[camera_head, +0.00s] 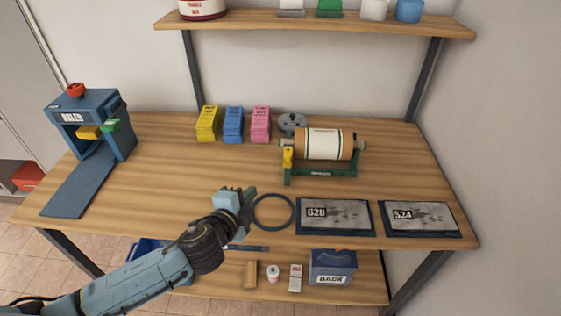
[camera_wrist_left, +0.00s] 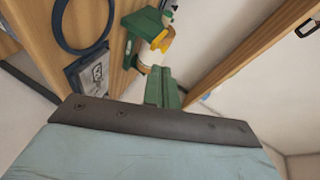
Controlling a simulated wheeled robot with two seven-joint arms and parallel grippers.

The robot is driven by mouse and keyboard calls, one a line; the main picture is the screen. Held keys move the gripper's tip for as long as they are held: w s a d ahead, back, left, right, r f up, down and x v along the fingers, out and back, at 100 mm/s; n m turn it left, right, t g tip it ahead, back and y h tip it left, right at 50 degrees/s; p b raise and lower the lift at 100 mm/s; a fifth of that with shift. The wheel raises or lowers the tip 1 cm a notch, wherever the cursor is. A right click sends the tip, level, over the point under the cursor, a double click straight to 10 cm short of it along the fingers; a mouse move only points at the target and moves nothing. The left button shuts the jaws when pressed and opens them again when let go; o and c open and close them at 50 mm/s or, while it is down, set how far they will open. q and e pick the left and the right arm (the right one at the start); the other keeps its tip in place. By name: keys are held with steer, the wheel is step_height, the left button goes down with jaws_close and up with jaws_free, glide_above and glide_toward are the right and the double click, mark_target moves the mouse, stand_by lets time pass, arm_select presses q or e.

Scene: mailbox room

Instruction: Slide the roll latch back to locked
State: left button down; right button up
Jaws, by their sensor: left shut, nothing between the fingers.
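The roll holder (camera_head: 322,172) is a green stand on the table, right of centre, carrying a cream roll (camera_head: 323,144) with brown ends. The yellow latch (camera_head: 288,156) is at the holder's left end, and it also shows in the left wrist view (camera_wrist_left: 161,40). I cannot tell whether it is locked. My left gripper (camera_head: 249,199) is shut and empty, in front and left of the holder, apart from the latch. Its green fingers (camera_wrist_left: 161,80) show in the left wrist view and hide part of the roll. My right gripper is not in view.
A dark ring (camera_head: 273,226) and two grey mailer packs (camera_head: 334,216), (camera_head: 419,218) lie along the front edge. Yellow, blue and pink stacks (camera_head: 233,125) and a grey round object (camera_head: 292,122) stand behind. A blue press (camera_head: 88,121) is at left. The table middle is clear.

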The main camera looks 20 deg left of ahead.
mark_target(286, 157)
arm_select(q)
steer(key=m, duration=0.1)
steer(key=w+m+h, duration=0.1)
steer(key=m, duration=0.1)
steer(key=w+m+h, duration=0.1)
steer(key=shift+w+r+t, duration=0.2)
steer(key=shift+r+t, duration=0.05)
steer(key=shift+t, duration=0.15)
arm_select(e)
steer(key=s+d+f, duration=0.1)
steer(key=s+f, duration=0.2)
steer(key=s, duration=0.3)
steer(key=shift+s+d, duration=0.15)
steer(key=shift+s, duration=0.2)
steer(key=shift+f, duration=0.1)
arm_select(q)
steer(key=shift+w, duration=0.1)
steer(key=x, duration=1.3)
steer(key=shift+w+d+f+b, duration=0.15)
steer(key=shift+w+f+b, duration=0.05)
steer(key=shift+w+b, duration=0.15)
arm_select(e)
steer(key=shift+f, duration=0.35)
